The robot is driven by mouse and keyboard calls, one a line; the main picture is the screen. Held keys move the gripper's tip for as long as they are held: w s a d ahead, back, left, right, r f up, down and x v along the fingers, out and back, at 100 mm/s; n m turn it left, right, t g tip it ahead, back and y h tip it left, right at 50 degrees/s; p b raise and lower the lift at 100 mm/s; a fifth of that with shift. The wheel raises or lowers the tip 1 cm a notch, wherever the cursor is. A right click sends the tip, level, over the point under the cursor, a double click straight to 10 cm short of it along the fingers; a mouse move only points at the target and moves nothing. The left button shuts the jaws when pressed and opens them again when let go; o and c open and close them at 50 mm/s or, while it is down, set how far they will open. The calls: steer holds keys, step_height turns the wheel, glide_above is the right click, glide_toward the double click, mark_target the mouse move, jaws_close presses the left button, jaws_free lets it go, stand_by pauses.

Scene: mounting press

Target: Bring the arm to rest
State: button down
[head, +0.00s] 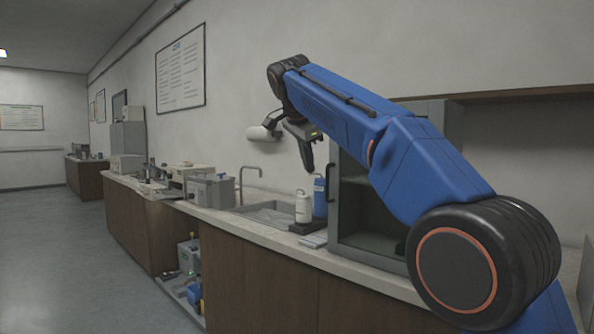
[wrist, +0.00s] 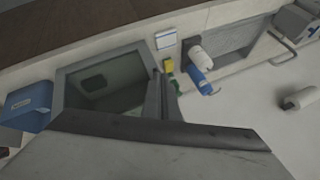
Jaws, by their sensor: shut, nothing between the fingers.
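My arm (head: 335,107) is raised and stretched out over the counter in the head view, bent down at its far end. My gripper (head: 308,166) hangs from it, pointing down, shut and empty. It appears in front of the wall, just left of the grey glass-fronted cabinet (head: 335,215) and above the bottles. It touches nothing that I can see. In the wrist view I cannot clearly make out the fingertips; the cabinet (wrist: 68,95) shows there from above.
A white bottle (head: 303,207) and a blue bottle (head: 320,197) stand on a dark tray by the sink (head: 268,212). A paper roll (head: 262,133) hangs on the wall. Grey machines (head: 211,190) stand further left. The floor (head: 70,250) at the left is clear.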

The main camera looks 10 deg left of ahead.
steer(key=s+d+f+n, duration=0.2)
steer(key=s+d+f, duration=0.3)
steer(key=d, duration=0.4)
steer(key=s+d+f+n+g, duration=0.1)
steer(key=s+d+f+n, duration=0.15)
steer(key=s+d, duration=0.45)
steer(key=s+d+f+n, duration=0.2)
steer(key=s+d+f, duration=0.25)
steer(key=d, duration=0.55)
steer(key=s+d+f+n, duration=0.2)
steer(key=s+d+f, duration=0.3)
steer(key=s+f, duration=0.8)
steer(key=s+d+f+n+g+y, duration=0.1)
steer(key=s+d+f, duration=0.4)
steer(key=s+f, duration=0.9)
step_height(320, 180, down, 3)
steer(key=shift+s+d+r+n, duration=0.1)
steer(key=shift+s+d+n, duration=0.2)
steer(key=shift+n, duration=0.45)
